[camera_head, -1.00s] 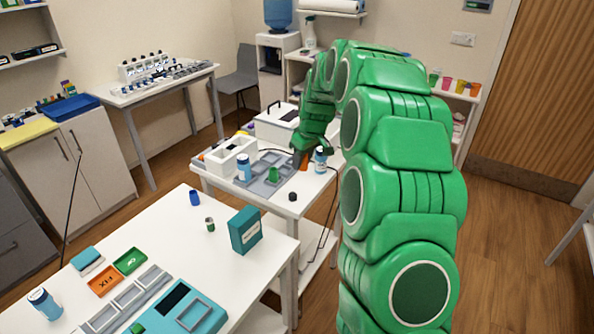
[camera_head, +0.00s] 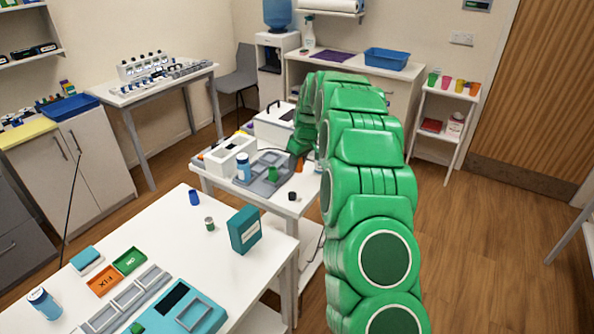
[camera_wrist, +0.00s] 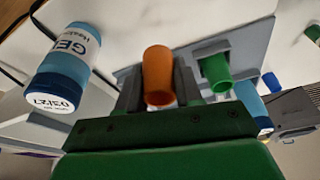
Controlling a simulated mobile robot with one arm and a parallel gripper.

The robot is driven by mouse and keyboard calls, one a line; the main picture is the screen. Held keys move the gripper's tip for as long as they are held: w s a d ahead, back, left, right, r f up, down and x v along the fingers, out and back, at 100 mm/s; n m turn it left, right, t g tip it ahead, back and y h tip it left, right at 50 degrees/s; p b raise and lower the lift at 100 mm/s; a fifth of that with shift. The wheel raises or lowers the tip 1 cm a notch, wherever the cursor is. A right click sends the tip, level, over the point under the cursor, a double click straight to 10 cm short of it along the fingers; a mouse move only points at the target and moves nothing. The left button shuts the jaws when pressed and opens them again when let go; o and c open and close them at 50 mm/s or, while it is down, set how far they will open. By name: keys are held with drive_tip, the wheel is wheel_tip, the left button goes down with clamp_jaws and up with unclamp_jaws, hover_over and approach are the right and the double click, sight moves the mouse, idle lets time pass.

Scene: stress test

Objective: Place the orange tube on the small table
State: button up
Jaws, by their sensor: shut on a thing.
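The orange tube (camera_wrist: 158,72) is between the two dark fingers of my gripper (camera_wrist: 158,84) in the wrist view, and my gripper is shut on it. In the head view a small part of the orange tube (camera_head: 299,165) shows below my green gripper (camera_head: 299,152). It is over the right part of a white table (camera_head: 262,203) in the middle of the room. I cannot tell whether the tube touches the tabletop. A green tube (camera_head: 272,174) stands in a grey tray (camera_head: 262,187) to its left; this green tube also shows in the wrist view (camera_wrist: 215,72).
A blue-and-white labelled bottle (camera_wrist: 65,68) is close to my gripper. A small white shelf table (camera_head: 450,96) with cups is at right. The near table (camera_head: 165,245) is cluttered.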

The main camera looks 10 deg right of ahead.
sight(297, 170)
drive_tip(key=shift+w+f, duration=0.25)
drive_tip(key=shift+f, duration=1.6)
drive_tip(key=o, duration=1.1)
drive_tip(key=shift+f, duration=0.1)
drive_tip(key=v, duration=1.1)
drive_tip(key=s+a+r+m+g, duration=0.1)
drive_tip(key=s+a+r, duration=0.25)
drive_tip(key=s, duration=0.35)
drive_tip(key=s+a+r, duration=0.2)
drive_tip(key=s+r, duration=0.2)
drive_tip(key=s, duration=0.3)
drive_tip(key=s+a+m+g+h, duration=0.1)
drive_tip(key=s+m+g, duration=0.2)
drive_tip(key=s, duration=4.1)
drive_tip(key=shift+s+a+m+g+h, duration=0.3)
drive_tip(key=shift+s+m, duration=0.05)
drive_tip(key=shift+m, duration=0.85)
